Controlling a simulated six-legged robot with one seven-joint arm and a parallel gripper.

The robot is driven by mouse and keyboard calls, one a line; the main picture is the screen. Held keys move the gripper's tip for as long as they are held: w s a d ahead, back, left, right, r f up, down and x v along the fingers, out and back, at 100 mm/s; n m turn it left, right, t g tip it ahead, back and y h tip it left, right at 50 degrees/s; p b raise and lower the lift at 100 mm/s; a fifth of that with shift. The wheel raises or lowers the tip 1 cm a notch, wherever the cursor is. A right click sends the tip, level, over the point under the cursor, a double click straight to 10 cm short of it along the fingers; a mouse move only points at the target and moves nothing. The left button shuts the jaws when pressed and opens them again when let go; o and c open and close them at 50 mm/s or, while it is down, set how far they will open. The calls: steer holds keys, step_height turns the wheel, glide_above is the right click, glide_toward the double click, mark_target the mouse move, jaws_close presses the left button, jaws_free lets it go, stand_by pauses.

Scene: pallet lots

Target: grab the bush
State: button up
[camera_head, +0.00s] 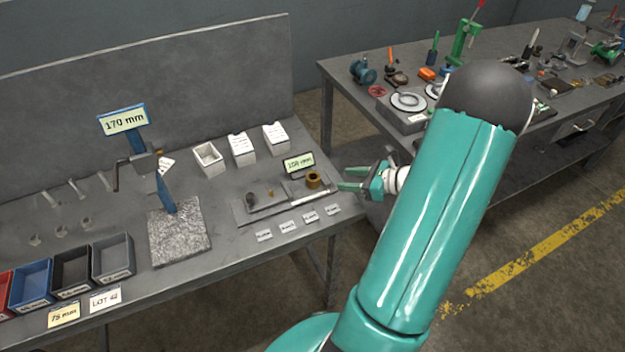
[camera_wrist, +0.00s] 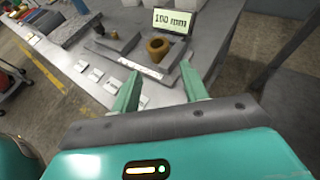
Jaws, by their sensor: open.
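The bush, a short brown-bronze ring with a dark bore (camera_head: 313,180), stands upright on a grey tray (camera_head: 243,212) by the bench's right end. It also shows in the wrist view (camera_wrist: 158,48), just beyond my fingertips. My gripper (camera_head: 343,179) has green fingers, spread apart and empty, to the right of the bush. In the wrist view my gripper (camera_wrist: 160,71) points at the bush with a gap between them. Nothing hides the bush.
A "100 mm" display (camera_head: 299,163) stands close behind the bush. Smaller dark parts (camera_head: 252,199) sit on the tray's left side. Several label cards (camera_head: 288,226) lie in front. White boxes (camera_head: 241,148) stand behind. A second bench (camera_head: 345,83) is at the right.

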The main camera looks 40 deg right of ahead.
mark_target(313, 176)
steer(key=x, duration=0.6)
steer(key=shift+w+a+f, duration=0.15)
steer(key=shift+w, duration=0.2)
steer(key=x, duration=0.5)
steer(key=shift+w+a+r, duration=0.2)
steer(key=c, duration=0.7)
